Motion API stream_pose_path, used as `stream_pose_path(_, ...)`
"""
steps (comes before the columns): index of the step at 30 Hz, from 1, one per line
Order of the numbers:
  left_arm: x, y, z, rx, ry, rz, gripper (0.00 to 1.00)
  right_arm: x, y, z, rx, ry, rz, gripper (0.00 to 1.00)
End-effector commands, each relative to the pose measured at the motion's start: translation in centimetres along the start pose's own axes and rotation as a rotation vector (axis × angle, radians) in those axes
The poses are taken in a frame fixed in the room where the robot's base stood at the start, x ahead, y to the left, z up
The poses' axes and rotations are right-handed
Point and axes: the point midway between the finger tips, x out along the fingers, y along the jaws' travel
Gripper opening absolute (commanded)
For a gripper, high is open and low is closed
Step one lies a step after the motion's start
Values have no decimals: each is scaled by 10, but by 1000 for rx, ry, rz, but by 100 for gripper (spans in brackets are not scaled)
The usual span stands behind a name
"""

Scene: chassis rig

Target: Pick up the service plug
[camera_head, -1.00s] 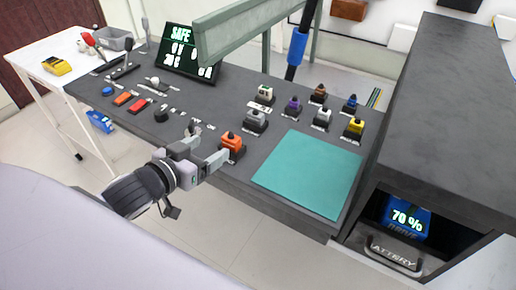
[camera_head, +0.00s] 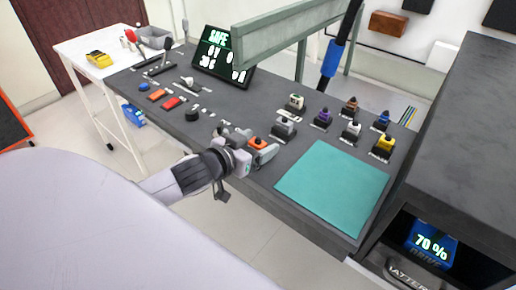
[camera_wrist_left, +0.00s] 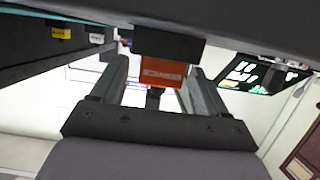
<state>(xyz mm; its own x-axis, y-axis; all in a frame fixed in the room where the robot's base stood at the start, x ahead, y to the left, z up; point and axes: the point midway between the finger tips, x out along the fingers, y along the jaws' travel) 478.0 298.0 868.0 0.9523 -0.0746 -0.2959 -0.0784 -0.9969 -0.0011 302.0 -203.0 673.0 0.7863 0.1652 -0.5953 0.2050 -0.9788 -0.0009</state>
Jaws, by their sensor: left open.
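The orange service plug (camera_head: 259,143) stands at the front edge of the dark bench, left of the teal mat. In the left wrist view its orange body (camera_wrist_left: 162,74), with an upside-down label, shows between the two fingers. My left gripper (camera_head: 251,142) is open, with one finger on either side of the plug. The fingers partly hide the plug in the head view. The fingers (camera_wrist_left: 160,82) look apart from the plug's sides in the wrist view. My right gripper is not in view.
Other coloured plugs, including grey (camera_head: 284,128), purple (camera_head: 322,118) and yellow (camera_head: 383,143), stand behind and to the right. The teal mat (camera_head: 333,187) is bare. A green-grey beam (camera_head: 290,38) crosses above the bench. A dark cabinet (camera_head: 460,160) stands at right.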

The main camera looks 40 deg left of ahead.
Motion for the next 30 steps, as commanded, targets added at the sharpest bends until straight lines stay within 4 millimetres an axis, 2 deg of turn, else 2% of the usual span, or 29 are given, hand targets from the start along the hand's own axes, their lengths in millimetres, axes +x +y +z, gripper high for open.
stream_pose_path(10, 6, 0, 0, -1, 0, 1, 74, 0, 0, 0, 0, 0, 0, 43)
stream_pose_path(11, 6, 0, 0, -1, 0, 1, 71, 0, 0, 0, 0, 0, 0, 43)
stream_pose_path(15, 6, 0, 0, -1, 0, 1, 26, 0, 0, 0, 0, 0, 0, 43)
stream_pose_path(16, 6, 0, 0, -1, 0, 1, 18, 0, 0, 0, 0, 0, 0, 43)
stream_pose_path(25, 6, 0, -1, -1, 1, 1, 18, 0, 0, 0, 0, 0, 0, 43)
stream_pose_path(30, 3, 0, -12, -1, 3, 1, 18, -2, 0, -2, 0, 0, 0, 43)
